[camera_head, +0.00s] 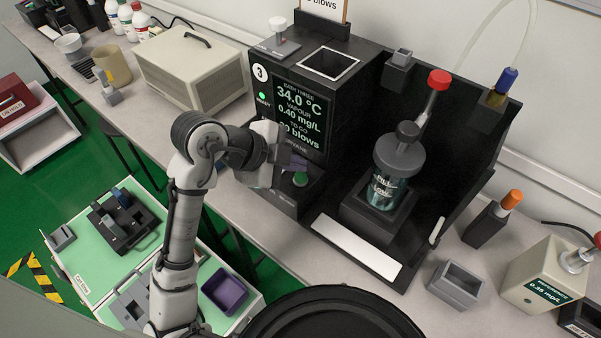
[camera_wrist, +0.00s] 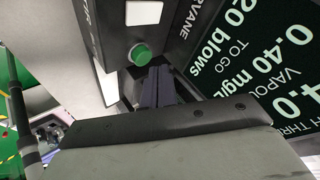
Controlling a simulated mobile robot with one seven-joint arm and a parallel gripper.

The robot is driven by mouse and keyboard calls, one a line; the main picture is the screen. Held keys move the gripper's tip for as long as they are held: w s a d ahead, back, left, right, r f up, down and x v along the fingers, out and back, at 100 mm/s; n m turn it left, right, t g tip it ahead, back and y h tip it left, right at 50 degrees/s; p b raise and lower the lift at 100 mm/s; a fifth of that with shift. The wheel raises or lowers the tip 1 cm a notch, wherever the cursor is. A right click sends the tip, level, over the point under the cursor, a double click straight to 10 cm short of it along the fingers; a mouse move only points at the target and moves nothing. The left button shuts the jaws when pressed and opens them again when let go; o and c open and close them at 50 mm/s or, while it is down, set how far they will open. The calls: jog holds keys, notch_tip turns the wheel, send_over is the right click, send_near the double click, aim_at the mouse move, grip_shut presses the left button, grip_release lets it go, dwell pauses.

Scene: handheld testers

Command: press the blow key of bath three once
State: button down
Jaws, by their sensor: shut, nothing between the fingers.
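Bath three is the black unit (camera_head: 337,105) with a round 3 label (camera_head: 260,73) in the head view. Its screen (camera_head: 301,115) shows 34.0 °C, vapour 0.40 mg/L and 20 blows to go, clearest in the wrist view (camera_wrist: 250,60). The green round key (camera_head: 300,179) is on the low ledge below the screen; it also shows in the wrist view (camera_wrist: 140,54). My gripper (camera_head: 297,163) is shut and empty, its dark fingers close to the key. In the wrist view the fingertips (camera_wrist: 155,72) appear just beside the key; I cannot tell whether they touch.
A jar with a dark stopper (camera_head: 397,170) stands in the bath's bay, with a red-capped tube (camera_head: 434,95) above it. A white plate (camera_head: 356,247) lies in front. A beige box (camera_head: 194,66) stands left. A grey holder (camera_head: 457,284) and beige reference box (camera_head: 548,275) are right.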

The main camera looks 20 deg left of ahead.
aim_at(295, 180)
jog(key=shift+f, duration=0.15)
jog(key=shift+f+b, duration=0.35)
jog(key=shift+b, duration=0.35)
jog(key=shift+f+b, duration=0.4)
jog(key=shift+b, duration=0.2)
dwell(0.6)
jog(key=shift+r, duration=0.15)
dwell(0.3)
jog(key=shift+r+p, duration=0.5)
jog(key=shift+r, duration=0.25)
jog(key=shift+r, duration=0.1)
notch_tip(295, 180, up, 5)
jog(key=p, duration=0.3)
dwell(0.8)
